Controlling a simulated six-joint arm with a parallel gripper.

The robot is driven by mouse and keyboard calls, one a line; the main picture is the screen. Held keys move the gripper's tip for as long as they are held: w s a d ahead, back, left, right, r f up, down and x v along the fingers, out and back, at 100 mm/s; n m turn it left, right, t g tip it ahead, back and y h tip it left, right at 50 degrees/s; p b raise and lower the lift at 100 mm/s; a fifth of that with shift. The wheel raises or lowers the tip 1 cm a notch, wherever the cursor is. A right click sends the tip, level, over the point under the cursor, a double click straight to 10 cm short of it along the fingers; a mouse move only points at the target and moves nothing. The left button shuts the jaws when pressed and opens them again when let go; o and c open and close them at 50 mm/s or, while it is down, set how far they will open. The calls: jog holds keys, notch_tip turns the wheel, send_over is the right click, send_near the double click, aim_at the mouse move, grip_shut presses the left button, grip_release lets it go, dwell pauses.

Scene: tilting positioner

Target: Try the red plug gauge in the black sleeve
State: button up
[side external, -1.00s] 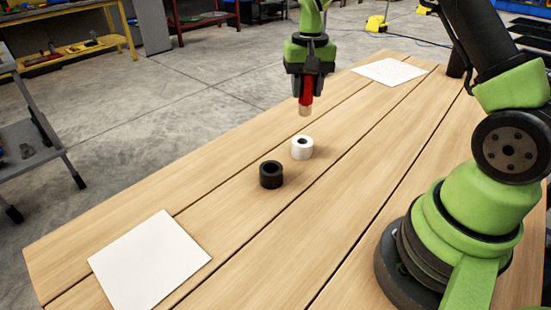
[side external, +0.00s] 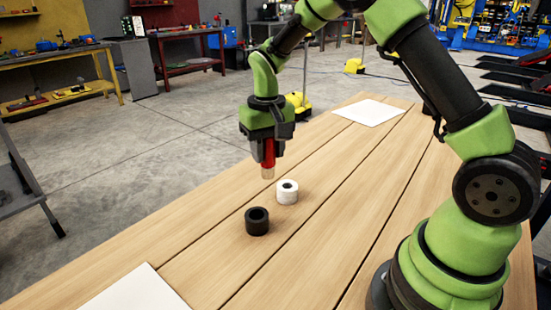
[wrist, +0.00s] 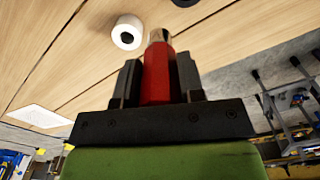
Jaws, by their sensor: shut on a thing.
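My gripper (side external: 268,148) is shut on the red plug gauge (side external: 268,154), which hangs roughly upright with its pale metal tip down, above the table. In the wrist view the red plug gauge (wrist: 157,75) sits between the two dark fingers. The black sleeve (side external: 257,222) stands upright on the table with its bore facing up, below the plug in the picture and apart from it. In the wrist view the black sleeve (wrist: 185,2) is cut off by the top edge.
A white sleeve (side external: 287,191) stands close behind the black one, near the plug tip; it also shows in the wrist view (wrist: 128,32). One white sheet (side external: 369,111) lies at the far end and another (side external: 135,290) at the near left. The planks around the sleeves are clear.

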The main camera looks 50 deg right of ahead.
jog(key=a+f+n, duration=0.2)
jog(key=a+f, duration=0.3)
jog(key=shift+s+f+n, duration=0.2)
jog(key=shift+s+n, duration=0.1)
jog(key=shift+s, duration=0.15)
jog(key=shift+f, duration=1.7)
dwell(1.9)
dwell(0.9)
notch_tip(320, 180, up, 8)
jog(key=shift+f, duration=0.2)
dwell(1.0)
jog(key=shift+a, duration=0.1)
